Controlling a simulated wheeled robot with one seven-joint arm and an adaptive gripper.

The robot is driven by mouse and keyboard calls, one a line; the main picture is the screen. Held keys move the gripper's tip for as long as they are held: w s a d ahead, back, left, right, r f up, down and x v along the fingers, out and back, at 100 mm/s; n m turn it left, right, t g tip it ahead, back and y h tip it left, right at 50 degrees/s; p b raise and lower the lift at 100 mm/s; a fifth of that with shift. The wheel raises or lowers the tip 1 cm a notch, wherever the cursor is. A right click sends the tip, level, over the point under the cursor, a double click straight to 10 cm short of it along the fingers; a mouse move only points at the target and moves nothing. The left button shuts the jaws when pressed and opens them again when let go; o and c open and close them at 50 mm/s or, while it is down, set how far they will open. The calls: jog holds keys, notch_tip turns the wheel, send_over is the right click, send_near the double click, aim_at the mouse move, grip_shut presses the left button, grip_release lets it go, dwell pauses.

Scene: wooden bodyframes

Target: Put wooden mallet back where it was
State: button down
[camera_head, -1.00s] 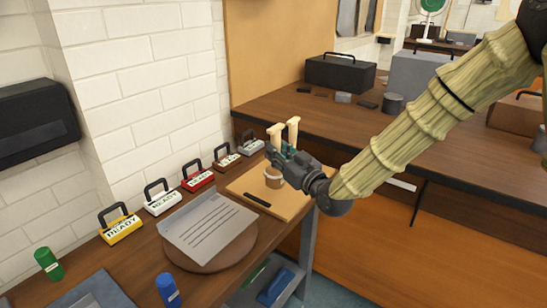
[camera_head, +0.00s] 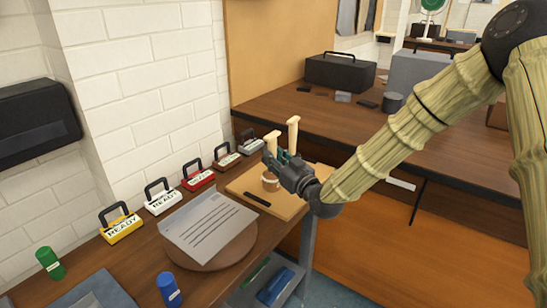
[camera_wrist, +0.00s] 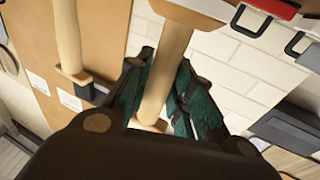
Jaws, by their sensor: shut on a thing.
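My gripper (camera_head: 284,165) is shut on the handle of a wooden mallet (camera_head: 273,147). The mallet is roughly upright, handle end up. Its round head (camera_head: 270,183) shows below the fingers, over the tan board (camera_head: 236,186). I cannot tell whether the head touches the board. In the wrist view the pale handle (camera_wrist: 164,72) runs between the dark green fingers (camera_wrist: 155,105), and part of the head is at the top edge. A second pale handle (camera_head: 293,135) stands upright just right of the held one; my gripper hides its lower part. It also shows in the wrist view (camera_wrist: 67,35).
A black bar (camera_head: 257,200) lies on the board. A paper (camera_head: 208,225) rests on a round wooden disc (camera_head: 222,256). A row of coloured padlock-like blocks (camera_head: 198,179) stands along the brick wall. A dark bench (camera_head: 300,115) with boxes is behind.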

jog(key=shift+f, duration=0.15)
jog(key=c, duration=1.3)
grip_release()
jog(key=shift+o, duration=0.2)
jog(key=shift+r, duration=0.25)
jog(key=v, duration=1.2)
jog(key=shift+b, duration=0.4)
jog(key=shift+f, duration=0.1)
